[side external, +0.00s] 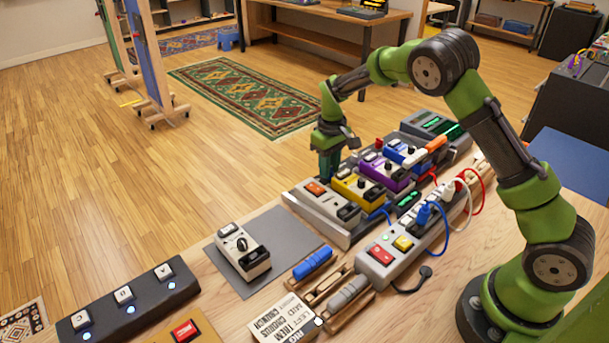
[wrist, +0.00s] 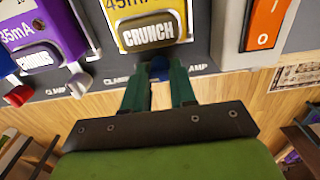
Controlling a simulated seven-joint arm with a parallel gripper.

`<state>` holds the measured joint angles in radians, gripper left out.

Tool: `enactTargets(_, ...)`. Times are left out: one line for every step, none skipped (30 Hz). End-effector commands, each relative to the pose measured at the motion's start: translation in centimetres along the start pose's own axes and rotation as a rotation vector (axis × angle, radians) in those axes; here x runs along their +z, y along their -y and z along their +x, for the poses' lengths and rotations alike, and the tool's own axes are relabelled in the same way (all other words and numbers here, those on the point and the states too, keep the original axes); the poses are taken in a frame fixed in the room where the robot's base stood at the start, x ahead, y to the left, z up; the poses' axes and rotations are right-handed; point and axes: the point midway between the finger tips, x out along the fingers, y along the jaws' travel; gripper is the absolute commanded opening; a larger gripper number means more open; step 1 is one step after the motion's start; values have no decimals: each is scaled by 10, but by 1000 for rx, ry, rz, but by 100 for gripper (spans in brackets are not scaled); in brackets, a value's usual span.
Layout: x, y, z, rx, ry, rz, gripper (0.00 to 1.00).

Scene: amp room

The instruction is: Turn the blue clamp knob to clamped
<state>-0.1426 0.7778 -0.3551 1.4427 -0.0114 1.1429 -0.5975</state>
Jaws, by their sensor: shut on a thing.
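The blue clamp knob (wrist: 158,69) sits at the edge of the dark pedalboard (wrist: 205,60), just below the yellow CRUNCH pedal (wrist: 152,30) in the wrist view. My gripper (wrist: 159,78) is shut on the knob, with one green finger on each side of it. The fingers hide most of the knob and part of the printed lettering beside it, so I cannot tell which way it is turned. In the side external view my gripper (side external: 328,172) reaches down at the far edge of the pedalboard (side external: 322,222), behind the yellow pedal (side external: 352,189), and the knob is hidden.
A purple pedal (wrist: 40,35) stands beside the yellow one, and a unit with an orange switch (wrist: 265,22) stands on the other side. A power strip (side external: 385,262) with plugged cables lies nearer the camera. A lone cream pedal (side external: 241,252) sits on a grey mat (side external: 285,233).

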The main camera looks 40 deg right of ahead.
Motion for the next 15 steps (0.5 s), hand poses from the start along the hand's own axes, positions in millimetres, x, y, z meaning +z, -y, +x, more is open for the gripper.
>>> enactTargets(0,0,0,0,-1,3,0)
enactTargets(0,0,0,0,-1,7,0)
enactTargets(0,0,0,0,-1,12,0)
enactTargets(0,0,-1,0,-1,18,0)
enactTargets(0,0,-1,0,-1,25,0)
enactTargets(0,0,-1,0,-1,38,0)
enactTargets(0,0,-1,0,-1,49,0)
enactTargets(0,0,-1,0,-1,62,0)
enactTargets(0,0,-1,0,-1,82,0)
enactTargets(0,0,-1,0,-1,99,0)
enactTargets(0,0,-1,0,-1,118,0)
enactTargets(0,0,-1,0,-1,146,0)
enactTargets(0,0,-1,0,-1,168,0)
enactTargets(0,0,-1,0,-1,191,0)
enactTargets(0,0,-1,0,-1,225,0)
